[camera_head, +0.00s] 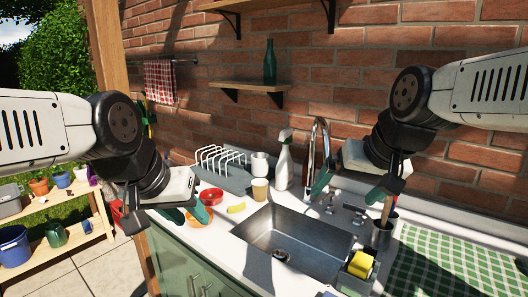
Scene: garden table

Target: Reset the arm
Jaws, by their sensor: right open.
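My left gripper (187,213) reaches in from the left above the counter's left front part. My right gripper (347,190) comes in from the right, above the back right of the sink near the tap. Its green fingertips are wide apart, with nothing visible gripped between them.
A steel sink (290,238) sits in the white counter.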

